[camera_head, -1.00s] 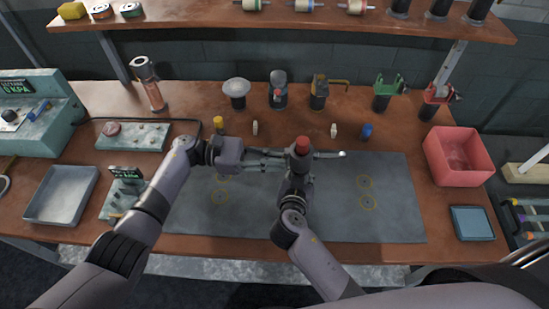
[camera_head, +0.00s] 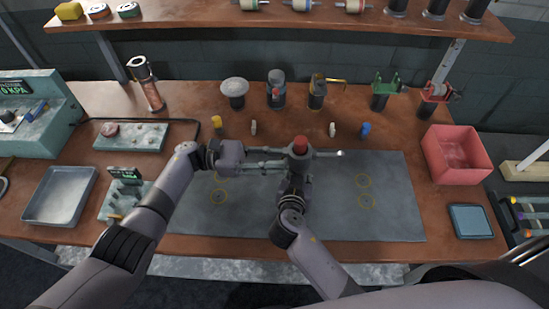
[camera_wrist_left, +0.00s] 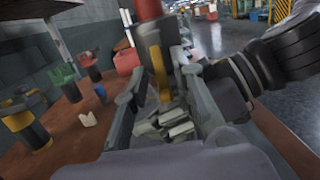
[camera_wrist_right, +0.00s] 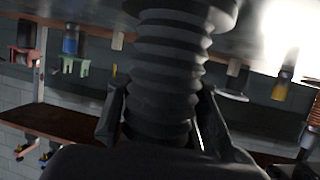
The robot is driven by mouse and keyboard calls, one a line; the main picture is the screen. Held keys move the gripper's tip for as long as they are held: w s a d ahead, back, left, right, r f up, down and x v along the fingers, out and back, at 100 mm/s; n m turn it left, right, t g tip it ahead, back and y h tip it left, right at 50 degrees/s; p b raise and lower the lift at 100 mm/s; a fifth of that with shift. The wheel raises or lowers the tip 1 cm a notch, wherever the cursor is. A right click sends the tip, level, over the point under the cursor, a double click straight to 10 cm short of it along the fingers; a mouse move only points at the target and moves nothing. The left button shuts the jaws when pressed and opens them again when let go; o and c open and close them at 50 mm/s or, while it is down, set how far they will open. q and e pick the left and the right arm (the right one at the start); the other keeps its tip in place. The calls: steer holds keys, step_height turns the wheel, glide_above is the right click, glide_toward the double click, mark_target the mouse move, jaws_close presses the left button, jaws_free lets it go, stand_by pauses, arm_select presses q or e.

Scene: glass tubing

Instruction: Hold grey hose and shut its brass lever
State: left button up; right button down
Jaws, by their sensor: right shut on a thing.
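The grey ribbed hose (camera_wrist_right: 165,75) fills the middle of the right wrist view, between the fingers of my right gripper (camera_wrist_right: 163,115), which is shut on it. In the head view, my right gripper and the hose are in the middle of the bench, below a red cap (camera_head: 300,145). The brass lever (camera_wrist_left: 160,72) shows upright in the left wrist view, below the red cap (camera_wrist_left: 149,8). My left gripper (camera_wrist_left: 168,100) is open, its fingers on either side of the lever's lower end. Whether they touch it I cannot tell. In the head view, my left gripper (camera_head: 268,159) points right towards the red cap.
A grey mat (camera_head: 400,205) lies below both grippers. Several fittings stand behind it, including a green-topped one (camera_head: 386,90). A red bin (camera_head: 457,153) is at right, a metal tray (camera_head: 60,195) at left. The mat's right half is clear.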

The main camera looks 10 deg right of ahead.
arm_select(q)
steer(key=shift+o, duration=0.6)
steer(key=v, duration=0.7)
steer(key=shift+a, duration=0.2)
steer(key=shift+w+a, duration=0.1)
steer(key=shift+c, duration=0.2)
steer(key=w+a+r+y, duration=0.1)
steer(key=w+a, duration=0.1)
steer(key=a, duration=0.2)
steer(key=x, duration=1.1)
steer(key=shift+d, duration=0.2)
steer(key=shift+s, duration=0.15)
steer(key=shift+c, duration=0.6)
